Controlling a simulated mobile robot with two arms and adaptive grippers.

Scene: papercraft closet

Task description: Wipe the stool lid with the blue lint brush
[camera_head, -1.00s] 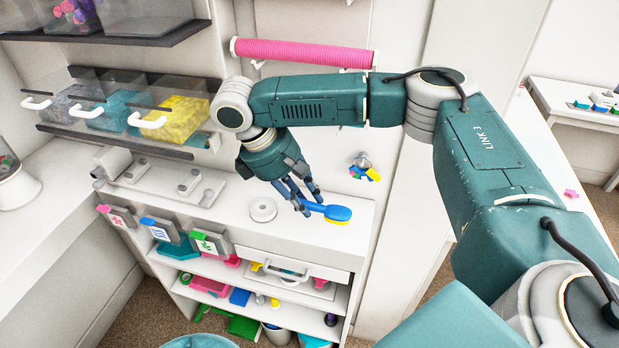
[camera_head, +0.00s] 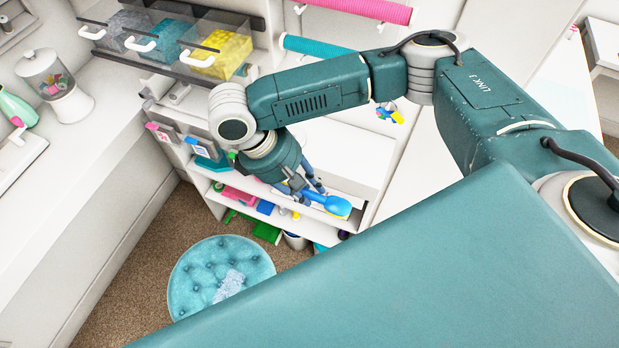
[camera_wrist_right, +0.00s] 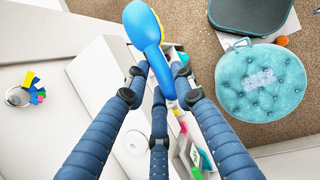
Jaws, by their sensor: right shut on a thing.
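The blue lint brush (camera_head: 335,205) is held in my right gripper (camera_head: 300,187), whose fingers are shut on its handle. In the right wrist view the brush (camera_wrist_right: 143,25) points away from the fingers (camera_wrist_right: 155,95), its blue back showing. The round teal tufted stool lid (camera_head: 190,283) is low on the left of the head view, with a pale patch of lint (camera_head: 229,285) on it. The lid also shows at the right of the wrist view (camera_wrist_right: 238,95). The brush is apart from the lid, up by the shelf unit. My left gripper is not seen.
A white shelf unit (camera_head: 350,160) with colored items stands behind my right gripper. Clear drawers (camera_head: 220,55) hang at the upper left. A white counter (camera_head: 90,140) runs along the left. Brown carpet (camera_head: 130,275) surrounds the stool.

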